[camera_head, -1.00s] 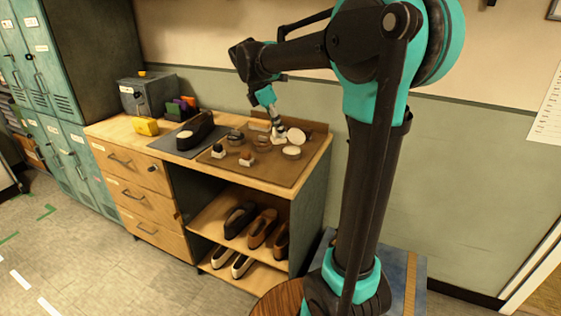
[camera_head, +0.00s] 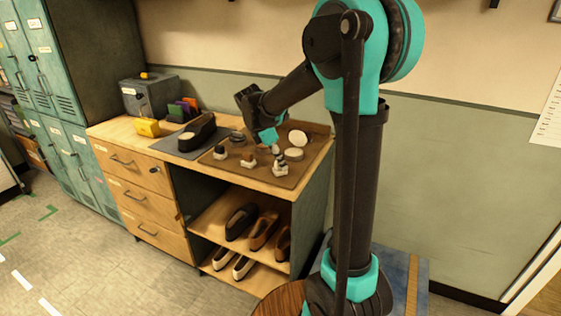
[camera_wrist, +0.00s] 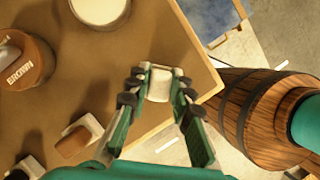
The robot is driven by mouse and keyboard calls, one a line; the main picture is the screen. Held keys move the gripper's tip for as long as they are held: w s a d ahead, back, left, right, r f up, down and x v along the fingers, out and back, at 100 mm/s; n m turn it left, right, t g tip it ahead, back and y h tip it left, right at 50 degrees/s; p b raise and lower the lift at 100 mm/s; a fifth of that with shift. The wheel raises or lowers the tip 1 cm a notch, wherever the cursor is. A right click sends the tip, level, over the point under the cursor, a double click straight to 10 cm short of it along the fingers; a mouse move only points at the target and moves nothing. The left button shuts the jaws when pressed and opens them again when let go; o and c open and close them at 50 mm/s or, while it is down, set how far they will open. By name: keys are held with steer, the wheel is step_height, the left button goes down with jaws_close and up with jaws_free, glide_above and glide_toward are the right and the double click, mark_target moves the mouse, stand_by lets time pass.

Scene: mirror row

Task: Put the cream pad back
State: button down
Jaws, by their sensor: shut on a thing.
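My gripper (camera_wrist: 158,95) is shut on the cream pad (camera_wrist: 160,82), a small pale block between its two fingertips. In the wrist view the pad is over the brown mat (camera_wrist: 125,52), near the table's edge. In the head view my gripper (camera_head: 277,152) is at the right front part of the mat (camera_head: 284,182), with the pale pad (camera_head: 280,168) at its tip. I cannot tell whether the pad touches the mat. A brown-topped pad (camera_wrist: 78,138) and a dark-topped pad (camera_head: 220,152) stand to its left.
A tin marked BROWN (camera_wrist: 22,62) and a pale round tin (camera_wrist: 98,10) stand on the mat. A dark shoe (camera_head: 197,133) rests on a grey mat to the left. A wooden barrel (camera_wrist: 262,108) stands beyond the table edge.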

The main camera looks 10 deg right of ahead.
steer(key=shift+f, duration=0.1)
steer(key=c, duration=1.3)
jaws_free()
steer(key=shift+c, duration=0.2)
steer(key=w+v, duration=0.1)
steer(key=v, duration=1.1)
steer(key=s+d+f+m+y, duration=0.1)
steer(key=s+d+f+m, duration=0.1)
steer(key=s+f+m, duration=0.1)
steer(key=s+d+f+m+t+y, duration=0.1)
steer(key=s+d+f+m, duration=0.1)
steer(key=s+f+m, duration=0.1)
steer(key=s+d+f+m, duration=0.2)
steer(key=s+f+m, duration=0.1)
steer(key=s+f, duration=0.2)
steer(key=shift+d+f+m+y, duration=0.3)
steer(key=shift+f+m+y, duration=0.1)
steer(key=shift+f, duration=0.2)
steer(key=s+d+f+m+t+y, duration=0.1)
steer(key=s+d+f+m+t, duration=0.1)
steer(key=s+f+m, duration=0.8)
steer(key=shift+s+f+t+y, duration=0.2)
steer(key=shift+s+t+y, duration=0.15)
steer(key=shift+s, duration=0.4)
